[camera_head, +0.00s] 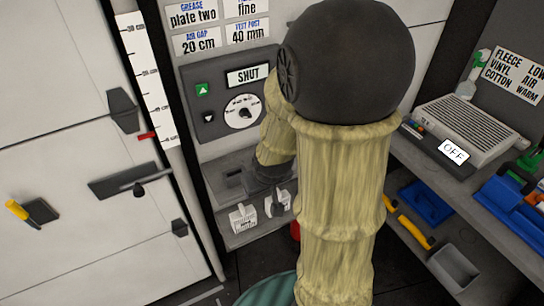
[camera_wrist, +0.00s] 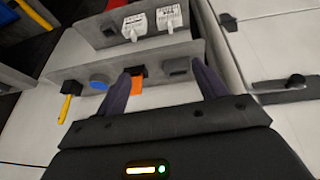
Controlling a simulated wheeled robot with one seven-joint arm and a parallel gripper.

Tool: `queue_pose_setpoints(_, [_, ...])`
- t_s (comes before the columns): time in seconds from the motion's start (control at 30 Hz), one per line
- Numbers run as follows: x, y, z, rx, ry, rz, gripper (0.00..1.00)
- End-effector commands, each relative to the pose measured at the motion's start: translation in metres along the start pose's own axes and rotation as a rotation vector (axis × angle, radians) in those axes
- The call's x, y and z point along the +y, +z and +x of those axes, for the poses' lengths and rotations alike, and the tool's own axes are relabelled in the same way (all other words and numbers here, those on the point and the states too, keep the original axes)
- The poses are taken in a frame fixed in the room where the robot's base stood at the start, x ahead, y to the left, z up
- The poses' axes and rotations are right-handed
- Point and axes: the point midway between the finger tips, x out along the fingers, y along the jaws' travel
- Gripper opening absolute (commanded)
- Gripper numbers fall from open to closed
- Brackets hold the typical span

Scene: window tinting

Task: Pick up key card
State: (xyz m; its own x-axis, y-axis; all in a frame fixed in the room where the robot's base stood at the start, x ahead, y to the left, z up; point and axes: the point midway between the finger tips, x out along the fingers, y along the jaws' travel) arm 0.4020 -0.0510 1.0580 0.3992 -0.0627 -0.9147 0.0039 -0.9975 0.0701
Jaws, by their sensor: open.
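A small flat orange piece (camera_wrist: 136,86), which may be the key card, shows in the wrist view below a dark holder on a pale ledge. I cannot tell for sure that it is the card. My gripper (camera_wrist: 163,82) is open, with its two dark fingers reaching toward the ledge. The orange piece lies between the fingers in the picture, closer to the left one. Nothing is seen held. In the head view my arm covers much of the middle, and the fingers cannot be made out.
The ledge also bears a blue round part (camera_wrist: 99,81), a yellow-handled tool (camera_wrist: 70,97) and a dark block (camera_wrist: 176,66). White labelled blocks (camera_head: 243,218) stand on a grey shelf. A control panel marked SHUT (camera_head: 205,118) is above. A bench with a heater (camera_head: 467,128) is at right.

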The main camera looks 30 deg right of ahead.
Motion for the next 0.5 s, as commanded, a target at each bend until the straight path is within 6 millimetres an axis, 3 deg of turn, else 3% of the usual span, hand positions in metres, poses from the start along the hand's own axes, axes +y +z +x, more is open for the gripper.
queue_pose_setpoints(0.03, [0.015,-0.006,0.013,0.035,0.012,0.001,0.71])
queue_pose_setpoints(0.2, [0.056,-0.026,0.047,0.196,0.022,-0.024,0.71])
queue_pose_setpoints(0.5, [0.109,-0.038,0.083,0.511,-0.031,-0.014,0.71])
